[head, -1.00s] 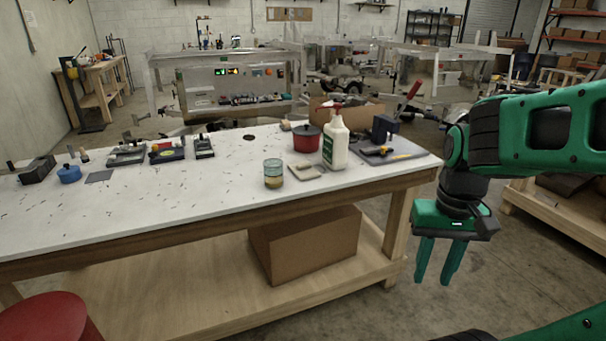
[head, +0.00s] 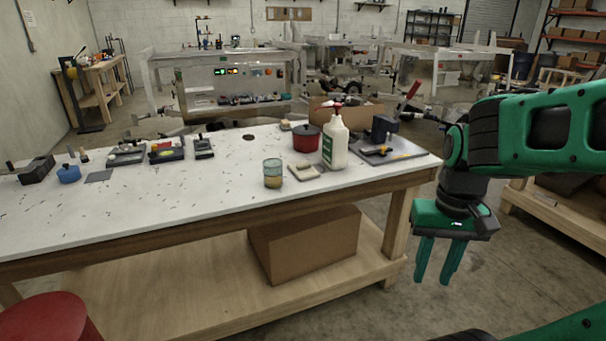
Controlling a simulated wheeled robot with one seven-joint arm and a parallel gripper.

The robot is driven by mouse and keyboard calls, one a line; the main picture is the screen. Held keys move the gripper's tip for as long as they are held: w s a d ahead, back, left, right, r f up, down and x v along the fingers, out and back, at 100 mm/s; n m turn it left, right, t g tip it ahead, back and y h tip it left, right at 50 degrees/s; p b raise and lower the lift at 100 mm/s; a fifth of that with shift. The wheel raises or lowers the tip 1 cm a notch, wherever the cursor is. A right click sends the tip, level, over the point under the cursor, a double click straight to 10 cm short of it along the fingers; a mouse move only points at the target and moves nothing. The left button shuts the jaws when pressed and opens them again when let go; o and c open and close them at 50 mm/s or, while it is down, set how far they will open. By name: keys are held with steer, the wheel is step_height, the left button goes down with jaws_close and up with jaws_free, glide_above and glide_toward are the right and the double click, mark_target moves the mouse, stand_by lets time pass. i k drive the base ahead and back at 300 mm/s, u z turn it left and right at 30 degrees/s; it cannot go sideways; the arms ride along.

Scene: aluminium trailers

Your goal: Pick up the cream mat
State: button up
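A small cream mat (head: 304,173) lies flat on the white-topped workbench (head: 200,200), near its front edge right of centre. A smaller light object seems to rest on the mat, but it is too small to make out. My gripper (head: 438,280) hangs fingers down off the right end of the bench, right of the mat and apart from it. Its two green fingers are spread with nothing between them.
A glass jar (head: 272,173) stands just left of the mat, a white bottle (head: 335,145) to its right and a red pot (head: 306,138) behind it. A grey board with tools (head: 400,151) lies further right. The left front of the benchtop is mostly clear.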

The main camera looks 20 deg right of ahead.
mark_target(304, 170)
steer(key=z, duration=2.25)
steer(key=k, duration=0.7)
steer(key=u, duration=1.7)
steer(key=i, duration=1)
steer(key=z, duration=0.05)
